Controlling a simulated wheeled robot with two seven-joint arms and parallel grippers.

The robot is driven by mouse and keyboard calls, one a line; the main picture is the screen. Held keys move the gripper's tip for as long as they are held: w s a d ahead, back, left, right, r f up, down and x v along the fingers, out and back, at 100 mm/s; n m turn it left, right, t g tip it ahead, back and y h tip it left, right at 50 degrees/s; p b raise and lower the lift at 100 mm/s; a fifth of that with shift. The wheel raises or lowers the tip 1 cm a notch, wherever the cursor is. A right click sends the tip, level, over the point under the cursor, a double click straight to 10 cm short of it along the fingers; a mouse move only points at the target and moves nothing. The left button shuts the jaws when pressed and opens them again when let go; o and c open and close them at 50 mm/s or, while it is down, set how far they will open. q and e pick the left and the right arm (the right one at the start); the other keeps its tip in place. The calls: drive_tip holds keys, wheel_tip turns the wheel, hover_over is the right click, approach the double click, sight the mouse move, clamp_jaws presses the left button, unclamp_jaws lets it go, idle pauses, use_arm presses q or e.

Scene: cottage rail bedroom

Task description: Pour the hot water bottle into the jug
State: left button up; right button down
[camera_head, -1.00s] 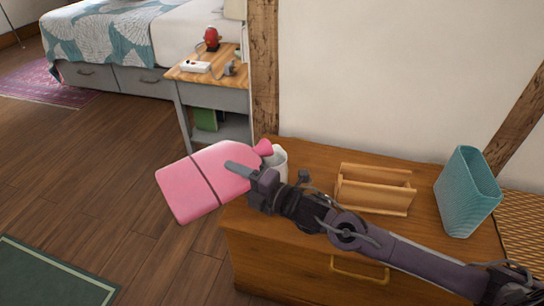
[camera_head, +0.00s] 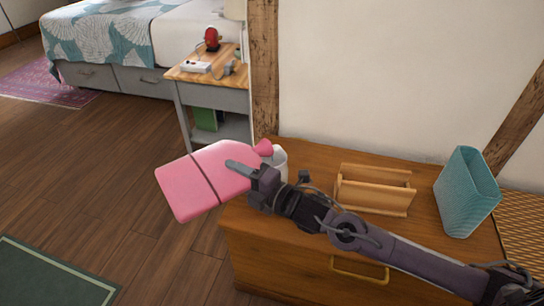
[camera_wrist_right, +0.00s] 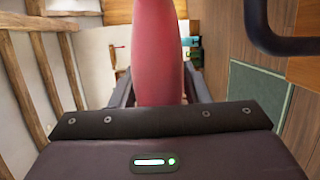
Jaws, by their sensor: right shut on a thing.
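The pink hot water bottle (camera_head: 205,182) is held by my right gripper (camera_head: 240,169), its body out to the left past the dresser edge. It lies tilted, its flared neck at the upper right, over or beside the white jug (camera_head: 280,163). The bottle and gripper hide much of the jug, and I cannot tell whether the neck touches it. No water shows. In the right wrist view the pink bottle (camera_wrist_right: 160,50) stands between the jaws. My left gripper is not in view.
The jug stands on the left end of the wooden dresser (camera_head: 310,151). A wooden rack (camera_head: 374,190) and a teal container (camera_head: 467,192) stand further right. A grey nightstand (camera_head: 213,97) with small items is behind. Bare floor lies left of the dresser.

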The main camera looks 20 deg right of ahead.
drive_tip(key=shift+r, duration=0.2)
drive_tip(key=shift+f, duration=0.1)
idle(0.4)
